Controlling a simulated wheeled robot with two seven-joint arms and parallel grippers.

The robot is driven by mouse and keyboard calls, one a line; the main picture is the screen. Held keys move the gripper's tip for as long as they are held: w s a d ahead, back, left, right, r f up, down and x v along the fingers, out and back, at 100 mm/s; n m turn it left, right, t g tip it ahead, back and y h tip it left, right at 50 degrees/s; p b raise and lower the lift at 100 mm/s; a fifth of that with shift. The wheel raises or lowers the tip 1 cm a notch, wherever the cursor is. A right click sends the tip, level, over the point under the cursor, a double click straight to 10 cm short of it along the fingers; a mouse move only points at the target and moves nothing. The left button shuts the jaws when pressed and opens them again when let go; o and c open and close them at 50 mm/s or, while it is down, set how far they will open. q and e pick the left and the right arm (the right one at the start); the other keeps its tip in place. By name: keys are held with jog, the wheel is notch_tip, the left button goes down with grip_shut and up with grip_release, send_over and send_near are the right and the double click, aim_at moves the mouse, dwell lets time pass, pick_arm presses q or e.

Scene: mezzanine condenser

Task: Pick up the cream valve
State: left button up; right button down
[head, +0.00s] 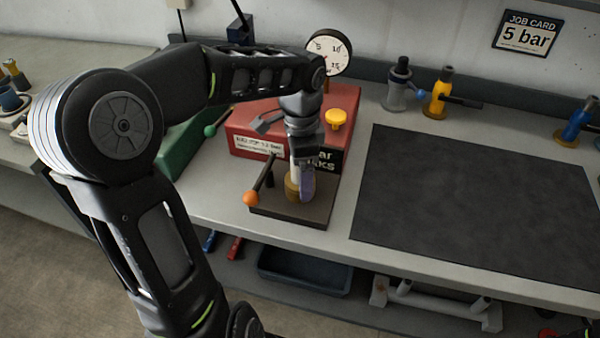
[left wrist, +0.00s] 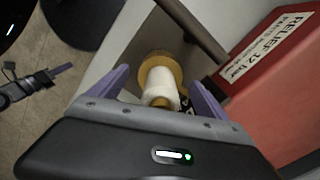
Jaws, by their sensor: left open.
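The cream valve (left wrist: 162,87), a pale cylinder with a brass base, shows in the left wrist view between the two purple fingers of my left gripper (left wrist: 161,92). The fingers are open on either side of it, and I see no clear contact. In the head view my left gripper (head: 301,183) points down over the dark base plate (head: 312,215). There the gripper hides most of the valve, and only a little of its brass lower part (head: 291,190) shows. My right gripper is not in view.
A lever with an orange knob (head: 251,198) stands close to the left of the gripper. A red box (head: 262,112) with a yellow knob (head: 336,118) and a gauge (head: 329,52) is behind. A black mat (head: 475,200) lies clear at the right. Other valves (head: 438,92) stand farther back.

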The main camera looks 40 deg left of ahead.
pick_arm(q)
jog(key=shift+c, duration=0.6)
jog(key=shift+r, duration=0.1)
grip_shut()
dwell(0.6)
